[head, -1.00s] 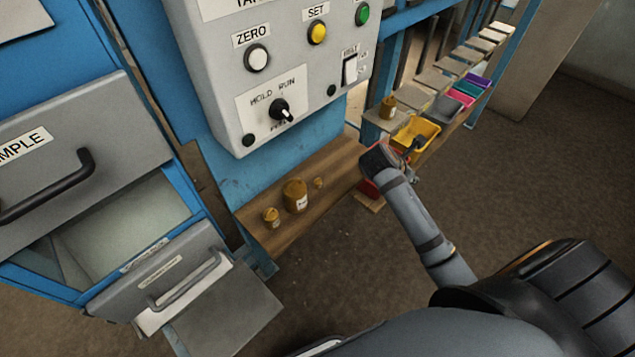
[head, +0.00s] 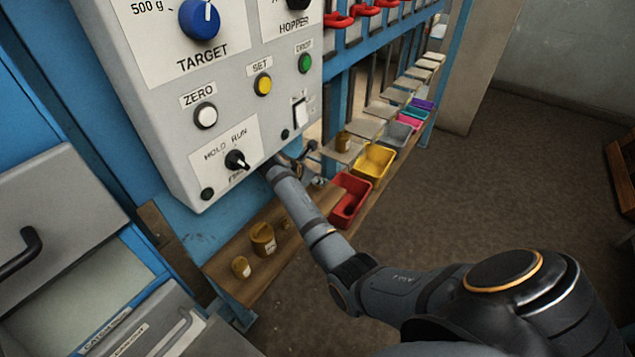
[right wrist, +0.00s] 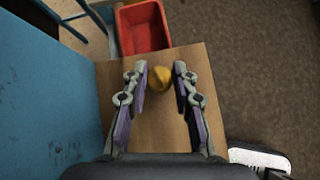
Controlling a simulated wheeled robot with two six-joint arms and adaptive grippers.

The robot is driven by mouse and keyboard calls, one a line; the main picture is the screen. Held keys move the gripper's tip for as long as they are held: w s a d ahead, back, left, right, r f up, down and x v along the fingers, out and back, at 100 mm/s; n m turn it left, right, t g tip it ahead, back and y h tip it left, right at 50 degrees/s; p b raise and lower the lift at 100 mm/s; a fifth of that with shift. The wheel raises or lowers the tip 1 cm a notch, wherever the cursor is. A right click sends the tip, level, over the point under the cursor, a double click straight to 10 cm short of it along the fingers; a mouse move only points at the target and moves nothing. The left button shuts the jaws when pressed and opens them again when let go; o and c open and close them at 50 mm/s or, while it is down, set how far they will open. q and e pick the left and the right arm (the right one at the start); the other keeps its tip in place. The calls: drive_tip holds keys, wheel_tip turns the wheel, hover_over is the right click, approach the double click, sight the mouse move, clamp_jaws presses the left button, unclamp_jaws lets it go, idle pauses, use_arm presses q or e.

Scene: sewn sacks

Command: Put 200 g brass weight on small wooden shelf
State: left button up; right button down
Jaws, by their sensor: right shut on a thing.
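The small wooden shelf (head: 235,283) is a brown board under the grey control panel in the head view; it also shows below my gripper in the right wrist view (right wrist: 150,125). My right gripper (right wrist: 160,72) is shut on a brass weight (right wrist: 159,79), which sits between its fingertips above or on the board; I cannot tell if it touches. In the head view the right gripper (head: 300,163) is partly hidden by its arm, near the shelf's far end.
A red bin (head: 350,199) stands just past the shelf's end, also in the right wrist view (right wrist: 143,27). A yellow bin (head: 374,162) and several others follow. Another brass weight (head: 342,141) stands on a small plate. The control panel (head: 222,110) overhangs the shelf.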

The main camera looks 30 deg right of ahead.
drive_tip(key=shift+f, duration=0.8)
drive_tip(key=shift+s, duration=0.1)
drive_tip(key=shift+s+d, duration=0.1)
drive_tip(key=c, duration=1.1)
unclamp_jaws()
drive_tip(key=shift+o, duration=0.2)
